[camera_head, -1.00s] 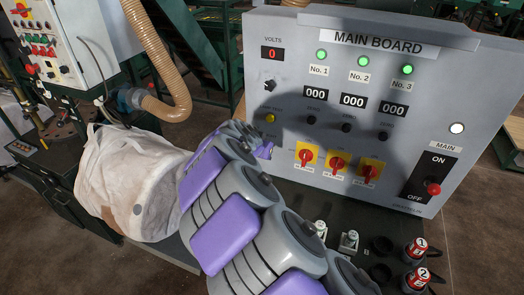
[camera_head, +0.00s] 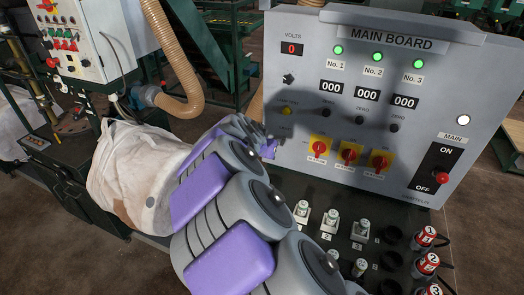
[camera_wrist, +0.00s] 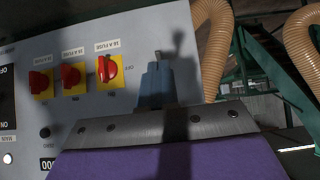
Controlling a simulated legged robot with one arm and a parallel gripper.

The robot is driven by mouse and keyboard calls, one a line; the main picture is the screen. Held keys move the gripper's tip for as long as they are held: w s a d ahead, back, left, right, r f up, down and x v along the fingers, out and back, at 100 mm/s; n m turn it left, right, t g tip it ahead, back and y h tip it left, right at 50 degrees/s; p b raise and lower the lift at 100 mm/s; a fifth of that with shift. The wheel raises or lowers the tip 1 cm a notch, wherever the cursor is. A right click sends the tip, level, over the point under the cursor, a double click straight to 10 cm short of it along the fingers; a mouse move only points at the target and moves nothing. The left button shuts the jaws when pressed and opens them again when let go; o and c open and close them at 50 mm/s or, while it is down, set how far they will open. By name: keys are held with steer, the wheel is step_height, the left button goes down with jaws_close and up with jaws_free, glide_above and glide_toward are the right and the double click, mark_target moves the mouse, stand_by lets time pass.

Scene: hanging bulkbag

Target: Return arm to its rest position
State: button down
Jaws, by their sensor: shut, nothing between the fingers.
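My arm reaches up from the bottom of the head view, its purple and grey links bent in front of the main board (camera_head: 300,150). My gripper (camera_head: 268,150) is at the far end of the arm, close in front of the board's lower left part. It is small and partly hidden by my wrist there. In the wrist view my gripper (camera_wrist: 158,84) shows as blue-grey fingers, shut and empty, pointing at the grey panel beside the red rotary switches (camera_wrist: 74,76). I cannot tell whether it touches the panel.
A white bulk bag (camera_head: 130,170) hangs at the left, close to my arm. A tan hose (camera_head: 180,70) runs behind it. Several white-topped fuses (camera_head: 331,220) and red cans (camera_head: 425,237) stand on the black shelf below the board. A control box (camera_head: 85,40) is at the upper left.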

steer(key=s+d+r+g, duration=0.1)
steer(key=s+d+g, duration=0.4)
steer(key=s+d, duration=1.35)
steer(key=s+a+f+n+g+y, duration=0.1)
steer(key=s+a+f+n+g, duration=0.1)
steer(key=s, duration=1)
steer(key=s+a+f+n+g+y, duration=0.2)
steer(key=s+g, duration=0.1)
steer(key=s, duration=1)
steer(key=shift+s+a+y, duration=0.15)
steer(key=shift+s+y, duration=0.05)
steer(key=shift+y, duration=0.1)
steer(key=shift+a, duration=0.1)
steer(key=shift+a, duration=0.3)
steer(key=shift+d, duration=0.1)
